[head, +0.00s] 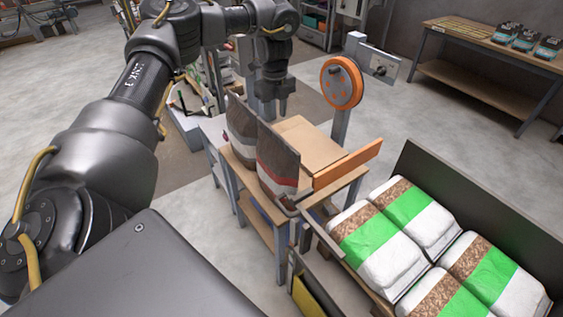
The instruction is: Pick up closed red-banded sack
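The red-banded sack (277,163) stands upright on a small wooden-topped table (336,190), with a dark brown top, a red band and a pale lower part. A second dark sack (240,130) stands just left of and behind it. My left gripper (276,108) points down above and behind the sacks, apparently apart from them. Its fingertips are small and dark, and I cannot tell whether they are open. My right gripper is not in view.
An orange guide board (347,165) edges the table's right side. An orange disc on a post (342,83) stands behind it. A dark-walled bin at right holds several green-banded sacks (368,243). A bench (490,58) stands far right, with open floor before it.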

